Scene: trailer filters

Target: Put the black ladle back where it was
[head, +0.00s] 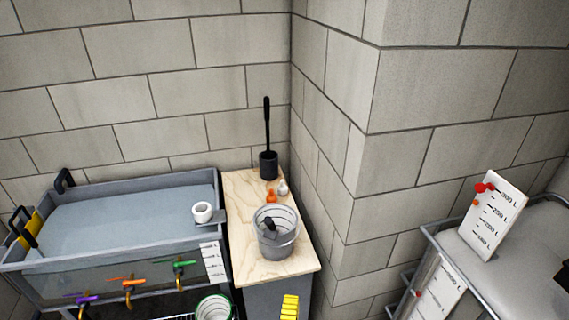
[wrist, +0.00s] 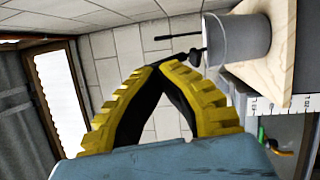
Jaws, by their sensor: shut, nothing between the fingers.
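A black tool with a long upright handle (head: 267,128) stands in a black cylindrical holder (head: 268,165) at the back of the wooden counter, by the wall corner. A short black piece (head: 269,224) shows in the grey metal bucket (head: 278,243) on the counter. I cannot tell for sure which of these is the ladle. My gripper (wrist: 163,67) is shut and empty, its yellow ridged fingers meeting at the tips. Its yellow finger (head: 290,307) shows at the bottom of the head view, in front of the counter. In the wrist view the bucket (wrist: 238,38) is at upper right.
The wooden counter (head: 240,262) also holds a small orange item (head: 272,197) and a white one (head: 283,188). A water-filled tank (head: 110,283) with coloured taps and a white roll (head: 202,212) is to the left. A graduated white panel (head: 492,215) stands at right.

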